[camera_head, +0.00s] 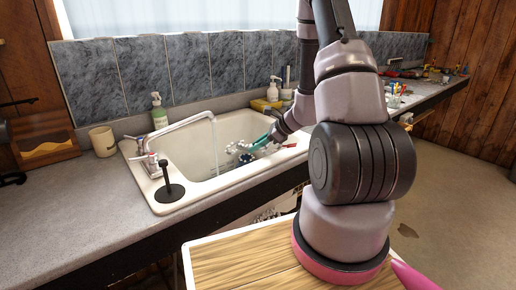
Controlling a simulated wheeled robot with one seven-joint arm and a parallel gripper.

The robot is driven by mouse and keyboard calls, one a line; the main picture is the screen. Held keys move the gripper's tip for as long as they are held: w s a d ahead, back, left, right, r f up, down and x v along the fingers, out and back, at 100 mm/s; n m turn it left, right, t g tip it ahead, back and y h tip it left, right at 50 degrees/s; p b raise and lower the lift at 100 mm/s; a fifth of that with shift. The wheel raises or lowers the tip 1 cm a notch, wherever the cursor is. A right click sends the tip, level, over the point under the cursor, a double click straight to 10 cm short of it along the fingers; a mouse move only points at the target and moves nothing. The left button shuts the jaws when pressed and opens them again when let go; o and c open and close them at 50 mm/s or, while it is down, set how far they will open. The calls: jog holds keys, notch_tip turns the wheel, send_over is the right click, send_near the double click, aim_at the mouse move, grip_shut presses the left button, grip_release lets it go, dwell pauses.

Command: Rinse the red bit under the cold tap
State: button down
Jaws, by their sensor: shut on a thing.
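The tap (175,130) curves over the white sink (178,150), and a thin stream of water (216,150) falls from its spout. Its base has two handles, one with a bluish mark (140,138) and one with a reddish mark (162,163). My gripper (266,143) reaches over the right part of the basin, right of the stream. It is shut on a small teal and blue thing (258,145), whose shape is hard to make out. A pale, knobbly thing (236,148) shows just left of it. A small red thing (289,145) shows at the sink's right side, partly behind my arm.
A black plunger-like stand (170,190) is on the sink's front left corner. A beige mug (103,141) and a green soap bottle (158,112) stand left and behind. Another bottle (272,90) and a yellow item (262,104) are behind the sink.

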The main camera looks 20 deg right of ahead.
jog(key=shift+s+d+f+n+g, duration=0.2)
jog(key=shift+s+d+n+g, duration=0.2)
jog(key=shift+n, duration=0.2)
send_over(230, 154)
jog(key=a, duration=0.1)
jog(key=shift+s+a, duration=0.2)
dwell(0.3)
jog(key=shift+d, duration=0.15)
dwell(0.5)
jog(key=shift+w+d, duration=0.25)
jog(key=shift+d, duration=0.45)
jog(key=shift+a, duration=0.15)
jog(key=shift+s+a, duration=0.25)
jog(key=shift+a, duration=0.5)
jog(key=shift+s+a, duration=0.25)
jog(key=shift+a, duration=0.45)
jog(key=shift+a, duration=0.1)
jog(key=shift+w, duration=0.3)
